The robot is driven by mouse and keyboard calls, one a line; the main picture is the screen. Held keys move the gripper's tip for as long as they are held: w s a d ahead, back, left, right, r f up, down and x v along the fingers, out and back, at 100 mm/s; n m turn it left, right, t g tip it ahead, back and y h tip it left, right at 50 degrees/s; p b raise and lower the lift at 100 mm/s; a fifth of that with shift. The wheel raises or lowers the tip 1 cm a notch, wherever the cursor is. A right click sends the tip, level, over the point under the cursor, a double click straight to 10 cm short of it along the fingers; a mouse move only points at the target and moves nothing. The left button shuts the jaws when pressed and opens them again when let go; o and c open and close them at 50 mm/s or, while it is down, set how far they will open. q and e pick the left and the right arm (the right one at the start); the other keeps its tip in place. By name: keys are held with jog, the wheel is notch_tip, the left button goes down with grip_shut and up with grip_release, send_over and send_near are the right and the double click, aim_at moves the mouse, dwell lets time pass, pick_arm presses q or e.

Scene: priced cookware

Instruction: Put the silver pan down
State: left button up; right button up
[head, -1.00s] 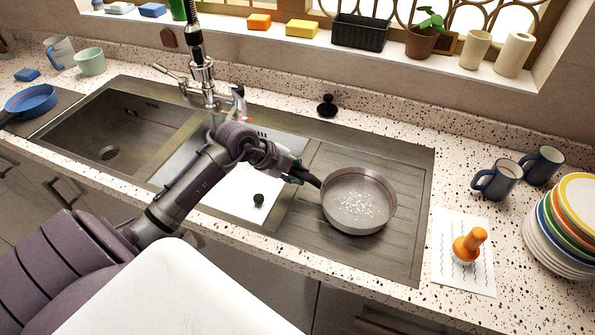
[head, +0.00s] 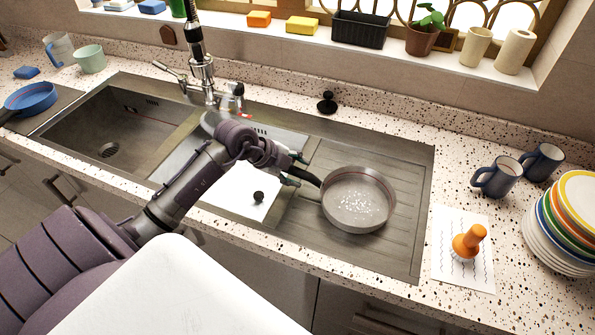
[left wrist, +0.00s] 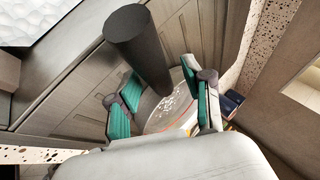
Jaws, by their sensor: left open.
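The silver pan (head: 358,202) rests upright on the ribbed drainboard (head: 405,236) right of the sinks, its black handle (head: 305,175) pointing left. My left gripper (head: 292,170) is open at the handle's end in the head view. In the left wrist view the dark handle (left wrist: 138,45) passes across the space near the spread green-padded fingers (left wrist: 162,103). I cannot tell whether a finger touches it. The pan's speckled inside (left wrist: 168,112) shows beyond the fingers. My right gripper is not in view.
A white board (head: 235,180) with a black knob covers part of the sink below the arm. An orange stamp (head: 470,240) stands on paper to the right. Mugs (head: 497,178) and stacked plates (head: 568,225) stand further right. A faucet (head: 203,80) rises behind the arm.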

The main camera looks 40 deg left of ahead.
pick_arm(q)
jog(key=b+v, duration=0.1)
jog(key=v, duration=1)
jog(key=shift+s+r+b, duration=0.2)
jog(key=shift+r+b, duration=0.05)
jog(key=shift+b, duration=0.05)
jog(key=shift+a, duration=0.15)
